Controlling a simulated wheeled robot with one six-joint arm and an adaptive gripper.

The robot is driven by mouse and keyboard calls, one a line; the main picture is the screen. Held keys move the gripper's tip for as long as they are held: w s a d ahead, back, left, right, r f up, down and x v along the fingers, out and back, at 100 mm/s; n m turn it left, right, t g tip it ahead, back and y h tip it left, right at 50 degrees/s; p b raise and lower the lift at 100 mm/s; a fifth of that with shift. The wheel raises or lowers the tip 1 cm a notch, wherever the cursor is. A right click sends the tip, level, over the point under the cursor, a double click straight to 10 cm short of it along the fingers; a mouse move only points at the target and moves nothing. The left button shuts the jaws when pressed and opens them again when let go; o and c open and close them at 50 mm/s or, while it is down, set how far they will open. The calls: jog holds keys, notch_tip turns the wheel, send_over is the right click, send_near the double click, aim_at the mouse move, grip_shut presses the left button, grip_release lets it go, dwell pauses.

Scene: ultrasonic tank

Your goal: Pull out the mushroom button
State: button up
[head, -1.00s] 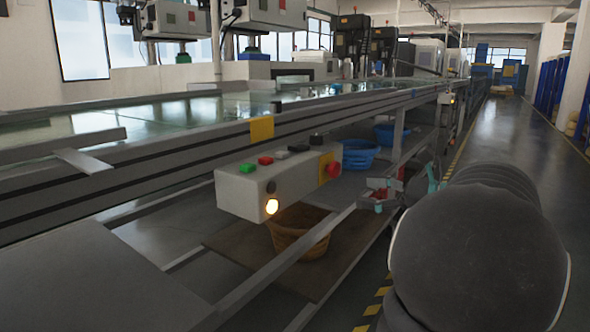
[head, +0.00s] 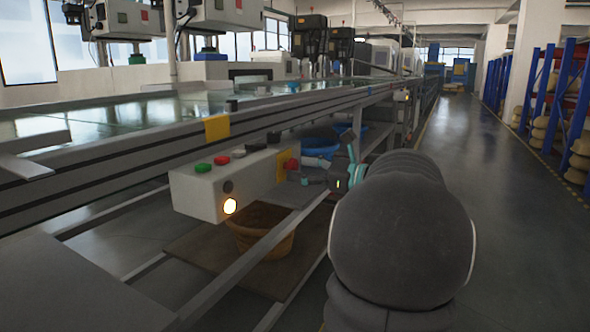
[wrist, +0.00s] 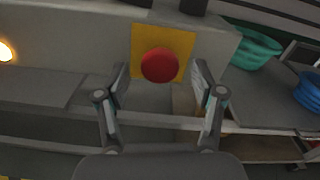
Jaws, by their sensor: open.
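The red mushroom button (wrist: 161,65) sits on a yellow plate (wrist: 181,36) on the front face of the control box. In the wrist view it lies between and just beyond the tips of my gripper (wrist: 160,88), which is open and empty. In the head view the button (head: 291,165) shows at the right end of the white control box (head: 205,187). My gripper (head: 312,175) is just to its right, its fingers pointing at it, partly behind my own arm. I cannot tell the exact gap to the button.
Rails and a shelf with an orange basket (head: 262,228) lie below. The aisle at right is clear.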

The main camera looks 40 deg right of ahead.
jog(key=shift+x, duration=1)
grip_shut()
jog(key=shift+s+d+r+p, duration=0.15)
jog(key=shift+s+d+p, duration=0.05)
jog(key=shift+s+p, duration=0.3)
grip_release()
jog(key=shift+s, duration=0.15)
